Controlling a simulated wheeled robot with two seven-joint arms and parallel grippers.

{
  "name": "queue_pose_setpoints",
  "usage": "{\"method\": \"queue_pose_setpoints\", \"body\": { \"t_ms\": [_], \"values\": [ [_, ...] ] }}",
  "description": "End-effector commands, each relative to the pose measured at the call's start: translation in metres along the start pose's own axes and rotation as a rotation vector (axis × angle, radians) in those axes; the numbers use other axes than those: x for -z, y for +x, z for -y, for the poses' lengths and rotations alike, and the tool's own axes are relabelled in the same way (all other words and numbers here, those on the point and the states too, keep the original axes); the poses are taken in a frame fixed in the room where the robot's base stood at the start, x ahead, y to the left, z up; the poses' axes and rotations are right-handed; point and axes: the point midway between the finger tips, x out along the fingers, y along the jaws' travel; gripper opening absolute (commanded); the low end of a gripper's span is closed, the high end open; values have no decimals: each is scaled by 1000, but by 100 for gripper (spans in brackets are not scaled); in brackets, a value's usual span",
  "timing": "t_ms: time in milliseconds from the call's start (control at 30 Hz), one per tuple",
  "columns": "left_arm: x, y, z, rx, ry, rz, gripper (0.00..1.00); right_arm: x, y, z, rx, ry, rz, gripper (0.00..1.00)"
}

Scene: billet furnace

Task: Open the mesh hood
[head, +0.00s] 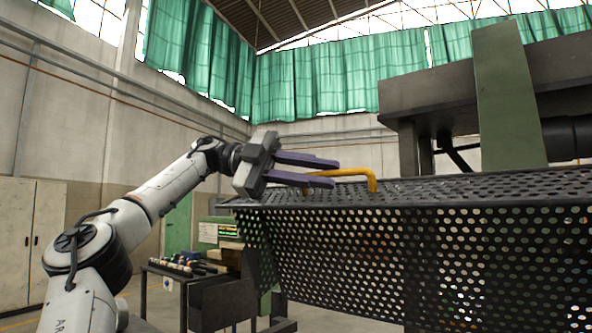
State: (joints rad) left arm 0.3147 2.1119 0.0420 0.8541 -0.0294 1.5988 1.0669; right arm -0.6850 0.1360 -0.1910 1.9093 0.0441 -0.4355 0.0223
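The mesh hood (345,250) is a dark perforated metal cover filling the lower right of the head view. Its top panel is seen at a shallow angle and its perforated front hangs below the edge. A yellow bent-bar handle (357,172) stands on the top near the left end. My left gripper (337,172) comes in from the left at the handle, its two purple fingers apart and pointing right. The bar's left part shows in the gap between the fingers; whether they touch it I cannot tell. My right gripper is out of view.
A dark machine beam (430,90) with a green upright plate (508,95) stands above and behind the hood. A dark bench (185,272) with small items is at lower left, and a pale cabinet (28,240) stands by the left wall.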

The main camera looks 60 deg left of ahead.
Motion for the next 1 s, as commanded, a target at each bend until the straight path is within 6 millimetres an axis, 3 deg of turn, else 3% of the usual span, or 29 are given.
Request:
{"method": "queue_pose_setpoints", "body": {
  "t_ms": [200, 400, 1000],
  "values": [
    [-2, -41, 0, 3, -3, 6, 19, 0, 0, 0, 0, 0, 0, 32],
    [-2, -60, 1, 2, -3, 5, 19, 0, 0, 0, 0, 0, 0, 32],
    [0, -69, 0, 1, 1, 2, 19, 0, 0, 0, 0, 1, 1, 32]
  ]
}}
